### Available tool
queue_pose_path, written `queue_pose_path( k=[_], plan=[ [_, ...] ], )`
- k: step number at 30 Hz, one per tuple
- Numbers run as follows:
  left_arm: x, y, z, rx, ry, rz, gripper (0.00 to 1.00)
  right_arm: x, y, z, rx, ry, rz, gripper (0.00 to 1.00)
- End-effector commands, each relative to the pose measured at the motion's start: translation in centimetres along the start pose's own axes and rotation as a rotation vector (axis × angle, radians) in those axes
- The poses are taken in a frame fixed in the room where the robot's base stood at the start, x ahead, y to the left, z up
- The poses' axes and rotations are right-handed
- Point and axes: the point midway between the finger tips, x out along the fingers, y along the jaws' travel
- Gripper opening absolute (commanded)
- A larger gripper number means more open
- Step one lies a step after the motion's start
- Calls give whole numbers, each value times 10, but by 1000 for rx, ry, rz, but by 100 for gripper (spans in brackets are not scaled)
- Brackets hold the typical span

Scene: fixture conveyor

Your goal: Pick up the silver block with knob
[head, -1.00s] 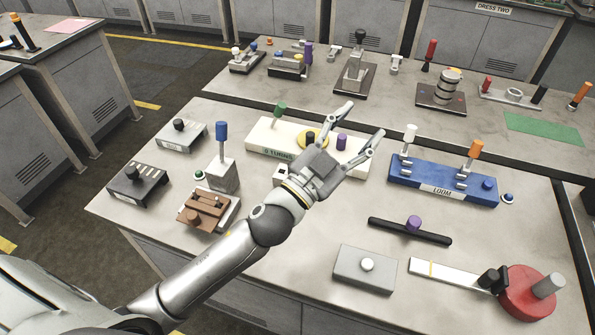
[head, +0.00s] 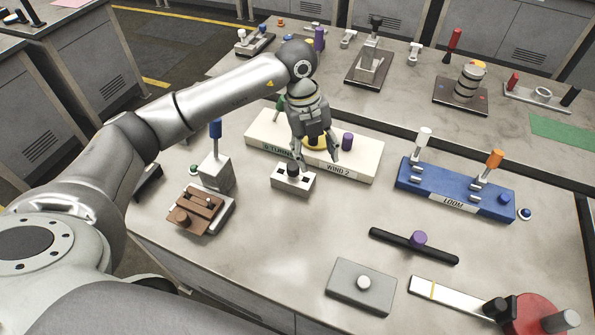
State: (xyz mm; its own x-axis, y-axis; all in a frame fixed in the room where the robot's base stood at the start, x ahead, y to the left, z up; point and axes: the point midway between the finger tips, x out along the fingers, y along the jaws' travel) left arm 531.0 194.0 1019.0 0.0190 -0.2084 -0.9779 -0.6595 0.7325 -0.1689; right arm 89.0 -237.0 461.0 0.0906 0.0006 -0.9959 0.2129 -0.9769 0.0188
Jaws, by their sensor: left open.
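A flat silver-grey block (head: 345,289) with a round pale knob (head: 363,283) on top lies near the front of the table. My left gripper (head: 318,161) points down with its fingers apart and empty. It is well behind and to the left of the silver block, over the front edge of the cream box (head: 362,160) and close to a small white block with a black knob (head: 293,178). One finger overlaps that black knob in the picture; I cannot tell whether they touch. Nothing covers the silver block. My right gripper is out of view.
A black bar with a purple knob (head: 414,246) lies behind the silver block. A white bar (head: 450,298) and red disc (head: 540,315) are to its right. The blue LOOM box (head: 455,190) stands farther back. The tabletop left of the silver block is clear.

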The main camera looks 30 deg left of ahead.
Motion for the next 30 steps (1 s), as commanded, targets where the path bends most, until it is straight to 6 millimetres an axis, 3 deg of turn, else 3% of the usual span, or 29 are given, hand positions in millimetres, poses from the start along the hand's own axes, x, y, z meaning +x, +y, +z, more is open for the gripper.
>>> queue_pose_path(
  k=[3, 8, 15, 23, 30],
  plan=[
    [-16, 25, 29, -77, -90, 108, 54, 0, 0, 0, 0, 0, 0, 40],
    [-18, 40, 42, -122, -133, 166, 54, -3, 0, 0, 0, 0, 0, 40],
    [17, 47, 46, -123, -132, 170, 54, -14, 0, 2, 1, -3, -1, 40],
    [36, 51, 48, -122, -131, 168, 54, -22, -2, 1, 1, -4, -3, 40],
    [68, 59, 53, -122, -130, 166, 54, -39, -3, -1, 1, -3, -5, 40]
  ],
)
